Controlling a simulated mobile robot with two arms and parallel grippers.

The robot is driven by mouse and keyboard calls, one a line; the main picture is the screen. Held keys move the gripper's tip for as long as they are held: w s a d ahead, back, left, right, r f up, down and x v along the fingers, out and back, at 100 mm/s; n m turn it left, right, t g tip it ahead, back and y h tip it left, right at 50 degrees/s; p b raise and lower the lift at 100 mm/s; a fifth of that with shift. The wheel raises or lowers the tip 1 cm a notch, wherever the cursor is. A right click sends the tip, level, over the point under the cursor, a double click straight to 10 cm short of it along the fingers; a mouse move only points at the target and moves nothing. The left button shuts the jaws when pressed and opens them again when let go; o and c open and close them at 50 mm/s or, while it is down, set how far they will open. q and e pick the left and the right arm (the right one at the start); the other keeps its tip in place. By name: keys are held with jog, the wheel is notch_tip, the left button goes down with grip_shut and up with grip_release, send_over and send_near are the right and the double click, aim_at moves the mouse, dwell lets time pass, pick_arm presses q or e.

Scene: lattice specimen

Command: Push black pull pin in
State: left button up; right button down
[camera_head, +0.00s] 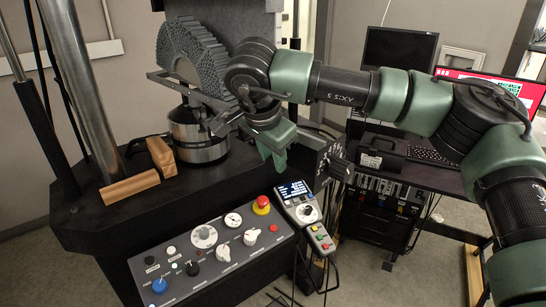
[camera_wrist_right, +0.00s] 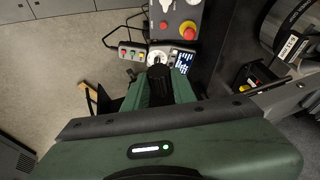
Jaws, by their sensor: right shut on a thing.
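In the right wrist view, a short black cylinder (camera_wrist_right: 158,76), seemingly the black pull pin, stands between the green fingers of my right gripper (camera_wrist_right: 161,92), which is shut on it. The overlap hides its lower end and whatever it sits in. In the head view, my right gripper (camera_head: 278,150) hangs beside the large grey toothed lattice specimen (camera_head: 196,58), above the machine's right edge. I cannot make out the pin clearly there, nor how far in it is. My left gripper is in neither view.
The control panel (camera_head: 205,262) with a red emergency button (camera_head: 261,204) lies in front. A handheld pendant (camera_head: 303,205) stands at the panel's right. A silver cylinder (camera_head: 199,137) stands behind.

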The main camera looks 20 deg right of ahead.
jog(key=shift+w+d, duration=0.4)
jog(key=shift+d, duration=0.35)
jog(key=c, duration=1.1)
grip_release()
jog(key=shift+d, duration=0.1)
jog(key=shift+b+v, duration=0.65)
jog(key=shift+v, duration=3.25)
